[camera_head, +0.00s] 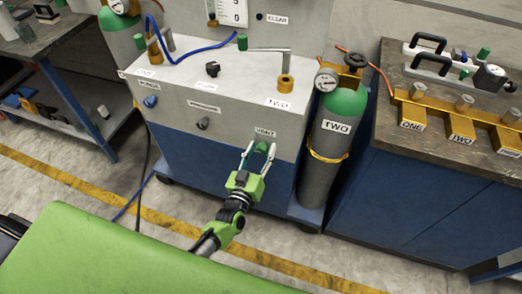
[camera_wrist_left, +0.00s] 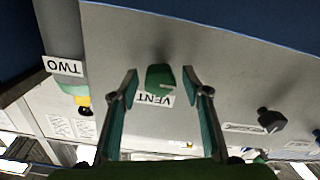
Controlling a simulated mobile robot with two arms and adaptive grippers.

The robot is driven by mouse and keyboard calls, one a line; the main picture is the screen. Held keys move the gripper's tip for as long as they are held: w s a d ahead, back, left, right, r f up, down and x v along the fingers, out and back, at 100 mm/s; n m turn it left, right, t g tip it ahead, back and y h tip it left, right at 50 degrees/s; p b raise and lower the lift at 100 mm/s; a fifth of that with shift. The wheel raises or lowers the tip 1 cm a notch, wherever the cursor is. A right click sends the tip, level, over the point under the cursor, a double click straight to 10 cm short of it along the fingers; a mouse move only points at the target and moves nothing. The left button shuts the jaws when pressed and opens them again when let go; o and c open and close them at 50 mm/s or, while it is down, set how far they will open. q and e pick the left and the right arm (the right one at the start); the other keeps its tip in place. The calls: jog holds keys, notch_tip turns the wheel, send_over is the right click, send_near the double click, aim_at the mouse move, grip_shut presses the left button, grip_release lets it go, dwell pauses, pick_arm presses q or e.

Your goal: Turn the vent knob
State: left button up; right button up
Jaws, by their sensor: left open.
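The vent knob (camera_wrist_left: 159,77) is green and sits on the grey front panel beside the VENT label (camera_wrist_left: 154,98); that label also shows in the head view (camera_head: 264,132). In the head view my left gripper (camera_head: 260,151) is at the right part of the panel, just below the label, and largely covers the knob. In the left wrist view the open fingers of my left gripper (camera_wrist_left: 160,86) stand on either side of the knob, with gaps on both sides. I cannot tell how deep the fingertips reach around it. My right gripper is not in view.
A blue knob (camera_head: 151,101) and a dark knob (camera_head: 203,124) are further left on the panel. A grey cylinder with a green top, marked TWO (camera_head: 337,124), stands right of the cabinet. A workbench (camera_head: 375,115) with brass blocks is at the far right.

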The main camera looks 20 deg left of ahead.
pick_arm(q)
jog(key=c, duration=1.1)
